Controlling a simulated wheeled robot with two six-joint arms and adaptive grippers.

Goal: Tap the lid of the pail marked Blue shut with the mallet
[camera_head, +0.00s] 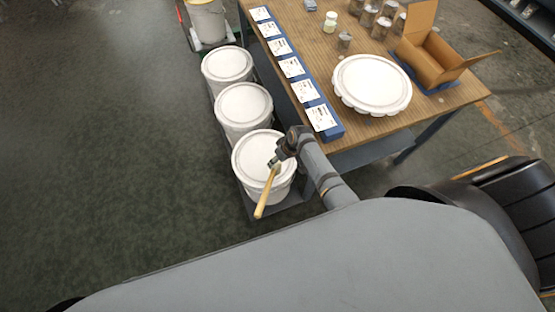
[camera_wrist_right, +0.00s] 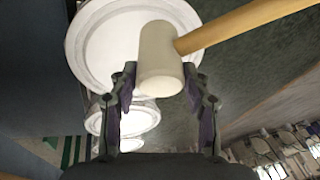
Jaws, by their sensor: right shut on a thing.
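My right gripper (camera_head: 279,160) is shut on the mallet (camera_head: 266,195), over the nearest of three white pails in a row. In the right wrist view the mallet's pale head (camera_wrist_right: 160,60) sits between my fingers (camera_wrist_right: 165,92), and its wooden handle runs to the upper right. The nearest pail (camera_head: 250,152), the middle pail (camera_head: 243,103) and the far pail (camera_head: 227,64) all have white lids on top. No Blue marking is readable, so I cannot tell which pail it is. I cannot tell whether the mallet touches the lid. My left gripper is out of view.
A wooden table (camera_head: 360,48) stands right of the pails, with a row of cards (camera_head: 291,67) along its edge. It carries a large white round lid (camera_head: 372,84), an open cardboard box (camera_head: 432,58) and several jars. Another pail (camera_head: 207,22) stands behind. The floor at left is clear.

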